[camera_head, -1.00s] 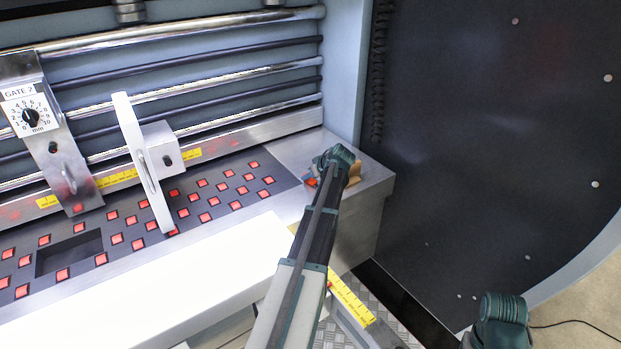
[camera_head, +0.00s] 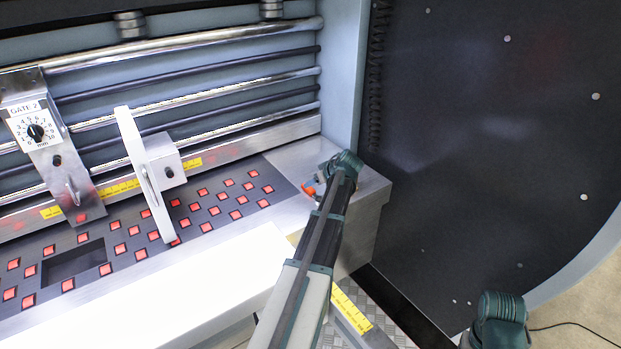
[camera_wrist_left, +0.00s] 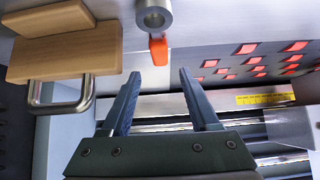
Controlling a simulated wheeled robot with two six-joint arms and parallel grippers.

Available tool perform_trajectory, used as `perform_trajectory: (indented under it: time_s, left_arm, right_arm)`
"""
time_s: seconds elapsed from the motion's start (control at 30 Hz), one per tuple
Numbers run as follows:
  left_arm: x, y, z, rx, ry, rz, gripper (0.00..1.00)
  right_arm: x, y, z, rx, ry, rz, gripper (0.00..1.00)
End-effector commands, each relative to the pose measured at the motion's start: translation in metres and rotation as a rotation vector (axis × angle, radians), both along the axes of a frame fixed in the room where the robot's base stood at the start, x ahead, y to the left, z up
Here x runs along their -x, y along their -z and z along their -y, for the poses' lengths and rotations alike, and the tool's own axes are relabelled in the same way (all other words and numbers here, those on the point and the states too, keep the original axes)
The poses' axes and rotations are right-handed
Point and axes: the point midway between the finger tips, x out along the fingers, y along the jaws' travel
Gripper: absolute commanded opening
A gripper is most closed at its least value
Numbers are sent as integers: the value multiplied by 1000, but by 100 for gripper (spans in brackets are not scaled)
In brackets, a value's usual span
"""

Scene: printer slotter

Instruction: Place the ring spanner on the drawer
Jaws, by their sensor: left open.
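My left gripper (camera_wrist_left: 160,74) is open and empty in the left wrist view. In the head view its fingers are hidden behind my wrist, over the right end of the metal bench. A grey ring-ended piece with an orange part (camera_wrist_left: 158,50), which looks like the ring spanner, lies just beyond the fingertips, apart from them. Its orange part (camera_head: 309,190) also shows beside my wrist in the head view. A wooden block with a metal handle (camera_wrist_left: 66,55), perhaps the drawer, is left of the fingers in the left wrist view.
The bench carries a dark panel with red squares (camera_head: 205,209) and a rectangular opening (camera_head: 72,262). A white upright plate (camera_head: 143,175) and the Gate 2 dial bracket (camera_head: 50,150) stand to the left. A large dark disc-like panel (camera_head: 480,130) fills the right side.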

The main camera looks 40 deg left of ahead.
Motion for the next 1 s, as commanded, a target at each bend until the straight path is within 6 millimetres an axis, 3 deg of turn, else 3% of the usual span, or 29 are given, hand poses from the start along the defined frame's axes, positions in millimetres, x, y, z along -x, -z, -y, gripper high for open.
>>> perform_trajectory:
  time_s: [0.03,0.3,0.87,0.97,1.0]
  left_arm:
    - [4,-15,8,0,2,-1,62]
    - [11,-39,34,1,0,0,62]
    - [12,-43,44,2,4,-4,62]
    - [16,-38,72,21,57,-42,62]
    - [19,-35,95,37,102,-72,62]
  right_arm:
    - [0,-15,0,0,0,0,64]
    - [0,-39,0,0,0,0,64]
    - [0,-43,0,0,0,0,64]
    - [0,-43,0,0,0,0,64]
    - [0,-43,0,0,0,0,64]
